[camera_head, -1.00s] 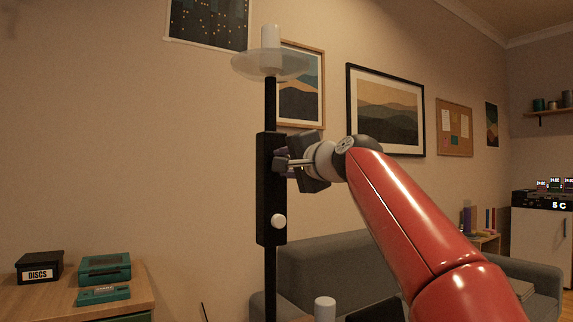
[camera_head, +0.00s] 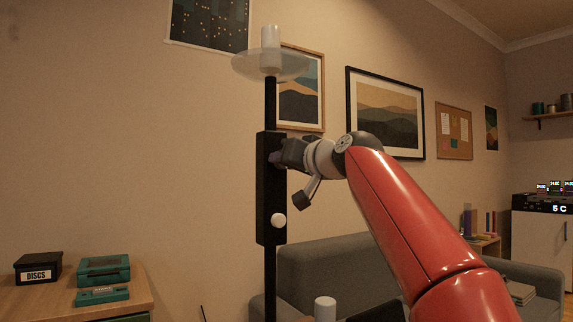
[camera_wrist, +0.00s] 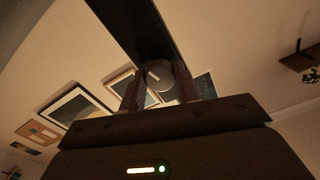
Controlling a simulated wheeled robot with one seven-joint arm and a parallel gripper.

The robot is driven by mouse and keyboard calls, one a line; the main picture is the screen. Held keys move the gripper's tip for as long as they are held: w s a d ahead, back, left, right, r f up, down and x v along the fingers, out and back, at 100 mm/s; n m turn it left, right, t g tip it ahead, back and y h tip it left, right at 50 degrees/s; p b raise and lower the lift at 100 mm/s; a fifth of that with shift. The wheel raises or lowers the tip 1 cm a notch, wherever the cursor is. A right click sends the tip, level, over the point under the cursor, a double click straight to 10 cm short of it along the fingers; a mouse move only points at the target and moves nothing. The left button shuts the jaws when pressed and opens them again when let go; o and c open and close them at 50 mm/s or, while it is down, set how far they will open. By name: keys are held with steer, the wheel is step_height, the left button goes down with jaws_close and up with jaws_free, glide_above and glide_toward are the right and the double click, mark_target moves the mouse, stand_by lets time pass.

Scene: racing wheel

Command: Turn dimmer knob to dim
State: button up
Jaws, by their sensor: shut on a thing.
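The floor lamp has a black control box (camera_head: 270,185) on its pole, below a glass dish with a white bulb. My gripper (camera_head: 277,157) is at the upper part of this box and hides the knob there in the head view. In the wrist view, a round grey dimmer knob (camera_wrist: 160,82) with a pale mark sits between the two fingers of my gripper (camera_wrist: 164,88), which is shut on it. The black box (camera_wrist: 138,28) runs up behind it. A white round knob or button (camera_head: 278,220) is lower on the box, clear of my gripper.
A grey sofa (camera_head: 325,265) stands behind and right of the pole. A wooden table (camera_head: 55,300) with a black box and teal items is at lower left. Framed pictures (camera_head: 385,112) hang on the wall. Left of the lamp there is open room.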

steer(key=shift+w+f+n+b, duration=0.1)
steer(key=shift+n+b, duration=0.2)
steer(key=shift+n, duration=3.4)
steer(key=shift+f+n+b, duration=0.1)
steer(key=shift+n+b, duration=0.2)
steer(key=shift+n, duration=3.4)
steer(key=o, duration=1)
steer(key=shift+r, duration=0.1)
